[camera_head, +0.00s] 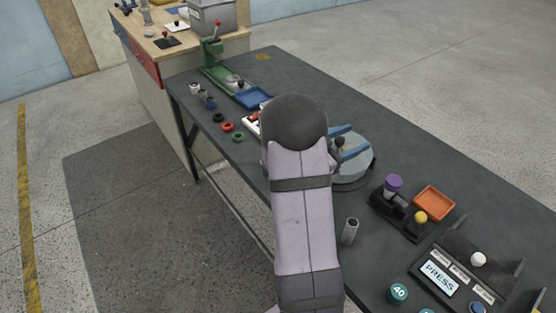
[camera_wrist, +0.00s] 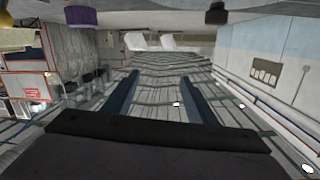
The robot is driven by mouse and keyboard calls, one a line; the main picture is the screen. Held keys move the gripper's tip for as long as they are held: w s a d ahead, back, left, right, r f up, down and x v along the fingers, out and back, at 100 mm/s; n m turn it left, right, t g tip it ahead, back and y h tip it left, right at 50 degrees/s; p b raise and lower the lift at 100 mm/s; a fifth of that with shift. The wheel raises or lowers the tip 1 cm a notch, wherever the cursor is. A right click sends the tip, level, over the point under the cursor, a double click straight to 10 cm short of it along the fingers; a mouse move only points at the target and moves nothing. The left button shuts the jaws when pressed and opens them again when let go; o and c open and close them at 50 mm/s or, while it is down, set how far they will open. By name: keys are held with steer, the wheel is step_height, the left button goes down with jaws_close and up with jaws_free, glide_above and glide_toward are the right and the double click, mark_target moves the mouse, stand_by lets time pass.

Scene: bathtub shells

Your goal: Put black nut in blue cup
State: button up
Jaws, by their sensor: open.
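The black nut (camera_head: 218,117) is a small dark ring lying flat on the dark table, left of my arm in the head view. My gripper (camera_head: 358,136) is right of my arm, above or near a grey round plate, well away from nut and cup. Its two blue fingers are apart with nothing visible between them; they also show in the wrist view (camera_wrist: 160,76). I cannot make out nut or cup in the wrist view.
A red ring (camera_head: 228,127) and a green ring (camera_head: 239,137) lie beside the nut. A green press (camera_head: 214,58) and blue tray (camera_head: 253,97) stand beyond. The round plate (camera_head: 355,168), orange tray (camera_head: 435,202) and grey tube (camera_head: 350,231) are to the right.

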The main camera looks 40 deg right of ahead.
steer(key=w+d+r+m+t+y+p, duration=0.1)
steer(key=w+d+r+t+y+p, duration=0.1)
steer(key=w+d+r+t, duration=0.3)
steer(key=w+a+f+m+t+y, duration=0.35)
steer(key=w+f+y, duration=0.2)
steer(key=w, duration=0.45)
steer(key=s+a+f+m+g+y, duration=0.1)
steer(key=a+f+m+y, duration=0.3)
steer(key=a+m, duration=0.3)
steer(key=s+a+f+m+g+y, duration=0.2)
steer(key=a+f+m+y, duration=0.35)
steer(key=a, duration=0.35)
steer(key=shift+h, duration=0.3)
steer(key=shift+w+d+p+x, duration=0.15)
steer(key=shift+p+x, duration=0.1)
steer(key=shift+x, duration=0.9)
steer(key=shift+w+d+p+x, duration=0.1)
steer(key=shift+w+p+x, duration=0.1)
steer(key=shift+x, duration=0.9)
steer(key=shift+w+d+p+x, duration=0.1)
steer(key=shift+p+x, duration=0.15)
steer(key=shift+x, duration=0.9)
steer(key=shift+r, duration=0.2)
steer(key=c, duration=1.2)
